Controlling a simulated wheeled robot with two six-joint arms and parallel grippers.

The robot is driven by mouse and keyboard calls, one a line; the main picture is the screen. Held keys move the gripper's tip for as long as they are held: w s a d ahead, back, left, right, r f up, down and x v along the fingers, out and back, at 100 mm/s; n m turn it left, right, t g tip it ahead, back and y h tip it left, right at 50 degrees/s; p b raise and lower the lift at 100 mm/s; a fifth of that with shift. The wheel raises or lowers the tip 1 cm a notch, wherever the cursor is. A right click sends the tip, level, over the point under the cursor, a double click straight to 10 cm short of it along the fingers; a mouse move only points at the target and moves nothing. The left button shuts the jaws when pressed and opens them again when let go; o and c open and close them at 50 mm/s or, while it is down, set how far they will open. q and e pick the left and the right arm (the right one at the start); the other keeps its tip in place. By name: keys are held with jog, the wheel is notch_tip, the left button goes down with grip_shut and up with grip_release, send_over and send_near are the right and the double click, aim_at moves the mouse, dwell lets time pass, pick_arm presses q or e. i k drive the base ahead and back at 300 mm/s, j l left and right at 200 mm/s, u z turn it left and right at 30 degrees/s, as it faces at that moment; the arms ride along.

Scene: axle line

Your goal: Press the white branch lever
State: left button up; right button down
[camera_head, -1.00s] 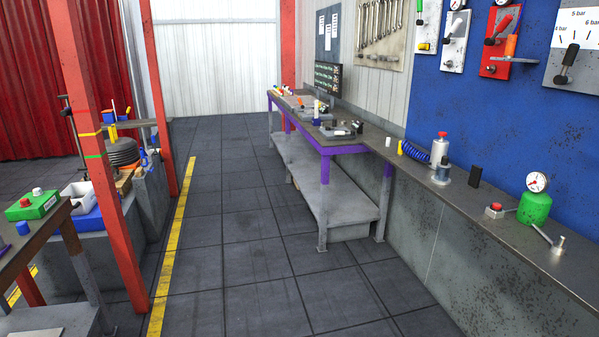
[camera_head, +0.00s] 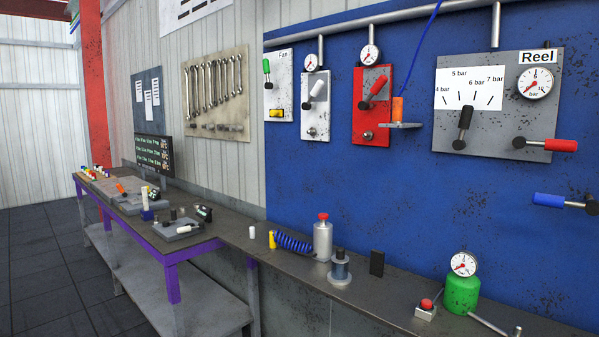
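The white branch lever (camera_head: 315,91) sits on a light grey plate (camera_head: 313,120) on the blue wall panel. Its white handle points up and to the right from a dark pivot. A pressure gauge (camera_head: 314,55) is above it and a small round fitting is at the plate's lower part. To its right is a red plate (camera_head: 358,130) with a red lever (camera_head: 378,86). To its left is a plate marked Fan with a green lever (camera_head: 267,68). Neither of my grippers shows in the head view.
A grey shelf (camera_head: 400,300) below the panel holds a green tank (camera_head: 462,294), a red button box (camera_head: 426,309), a metal bottle (camera_head: 323,240) and a blue coil (camera_head: 293,243). A purple-framed bench (camera_head: 172,284) stands at left. Floor (camera_head: 40,250) is clear at far left.

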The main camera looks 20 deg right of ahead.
aim_at(306, 106)
jog(key=i+j+z, duration=0.85)
jog(key=j, duration=0.2)
jog(key=i+l, duration=0.05)
